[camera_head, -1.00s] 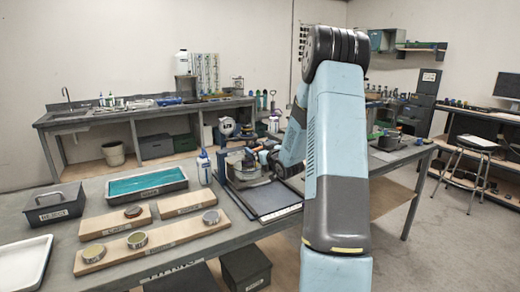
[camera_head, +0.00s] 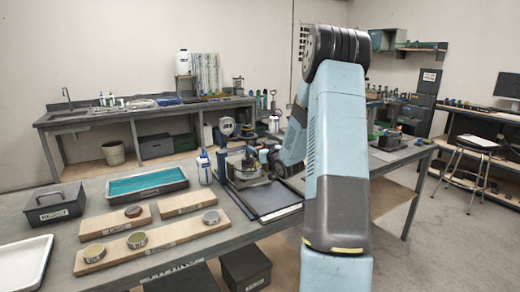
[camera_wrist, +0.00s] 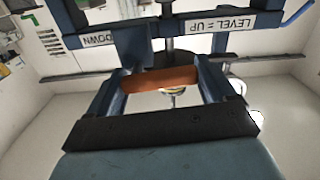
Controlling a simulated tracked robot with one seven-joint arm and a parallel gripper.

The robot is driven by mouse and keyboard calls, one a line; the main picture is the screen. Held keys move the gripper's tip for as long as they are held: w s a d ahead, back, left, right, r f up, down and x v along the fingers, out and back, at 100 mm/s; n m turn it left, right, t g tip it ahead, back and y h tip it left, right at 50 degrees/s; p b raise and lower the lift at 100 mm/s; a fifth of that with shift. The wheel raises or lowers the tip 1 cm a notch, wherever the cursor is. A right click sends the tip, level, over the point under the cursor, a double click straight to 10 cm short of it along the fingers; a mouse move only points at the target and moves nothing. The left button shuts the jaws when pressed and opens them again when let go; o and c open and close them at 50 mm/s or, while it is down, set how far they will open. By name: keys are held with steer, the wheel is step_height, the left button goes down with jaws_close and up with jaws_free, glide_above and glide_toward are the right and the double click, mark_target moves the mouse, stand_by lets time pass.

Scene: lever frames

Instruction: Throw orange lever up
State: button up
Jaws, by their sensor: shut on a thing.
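The orange lever handle (camera_wrist: 160,80) lies crosswise in the wrist view. My gripper (camera_wrist: 160,83) is shut on it, with one finger at each end of the handle. Behind it is a blue frame (camera_wrist: 75,62) with white labels reading "DOWN" and, upside down, "LEVEL = UP". In the head view the lever frame (camera_head: 226,128) stands on the table left of my arm. My arm covers part of it, and the handle cannot be made out there.
A teal-filled tray (camera_head: 184,181), a white bottle (camera_head: 204,168) and wooden boards (camera_head: 94,264) with round tins lie left of the frame. A dark reject box (camera_head: 55,222) stands at the far left.

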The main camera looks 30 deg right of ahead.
steer(key=shift+r+m, duration=0.1)
steer(key=shift+m, duration=0.4)
steer(key=o, duration=0.9)
steer(key=s, duration=1.3)
steer(key=shift+s+d, duration=0.25)
steer(key=shift+s, duration=0.15)
